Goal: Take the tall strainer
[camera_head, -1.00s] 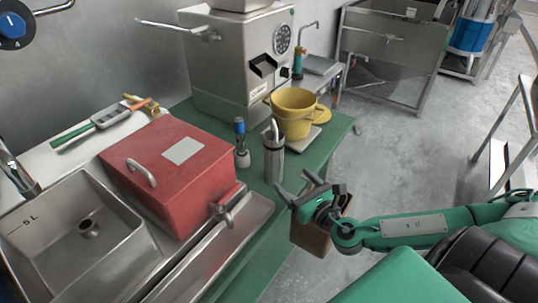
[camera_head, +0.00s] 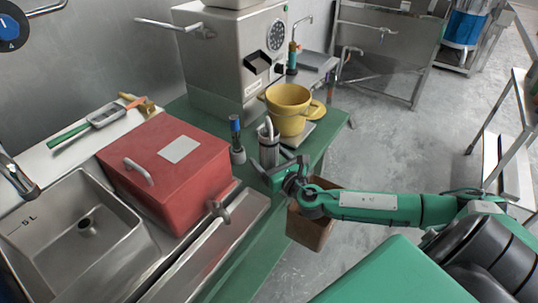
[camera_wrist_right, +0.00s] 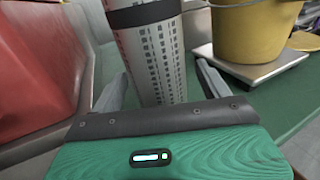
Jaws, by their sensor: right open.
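The tall strainer (camera_head: 268,150) is a metal cylinder standing upright on the green table, its lower part hidden behind my right gripper in the head view. In the right wrist view the strainer (camera_wrist_right: 158,50) shows rows of small perforations and a dark band, and leans slightly in the picture. My right gripper (camera_head: 278,170) is open, with one finger on each side of the strainer in the wrist view. Gaps show between the fingers and the strainer. My left gripper is not in view.
A red box (camera_head: 165,170) with a handle stands left of the strainer. A blue-topped tool (camera_head: 236,140) stands close beside it. A yellow bucket (camera_head: 289,112) sits on a scale (camera_wrist_right: 245,68) behind right. A brown box (camera_head: 310,230) is below my right gripper. The grinder (camera_head: 235,65) stands behind.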

